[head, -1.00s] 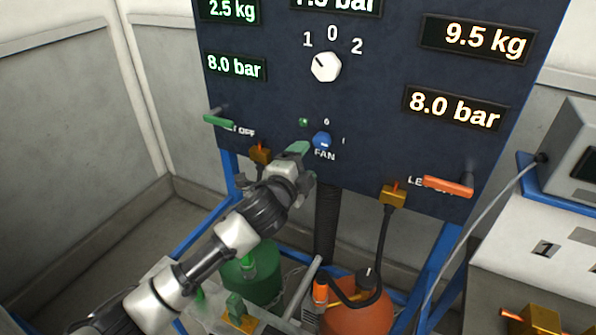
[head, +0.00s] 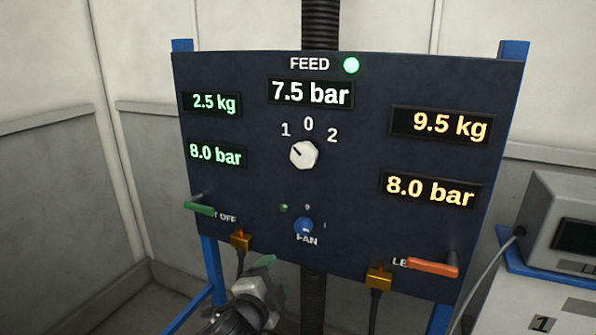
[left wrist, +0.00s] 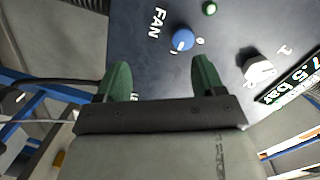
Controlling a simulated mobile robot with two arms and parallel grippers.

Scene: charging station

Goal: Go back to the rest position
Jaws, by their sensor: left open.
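My left gripper (head: 263,272) is low in the head view, in front of the lower edge of the dark blue panel (head: 350,230). In the left wrist view its two green fingers (left wrist: 161,82) stand wide apart with nothing between them. The blue fan knob (head: 303,226) is on the panel above and right of the gripper. In the left wrist view the knob (left wrist: 182,38) lies beyond the fingers, apart from them. My right gripper is not in view.
The panel carries a white selector knob (head: 304,155) pointing towards 1, a green lever (head: 199,208) and an orange lever (head: 433,268). A grey box (head: 560,215) stands at the right. Grey walls enclose the left side.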

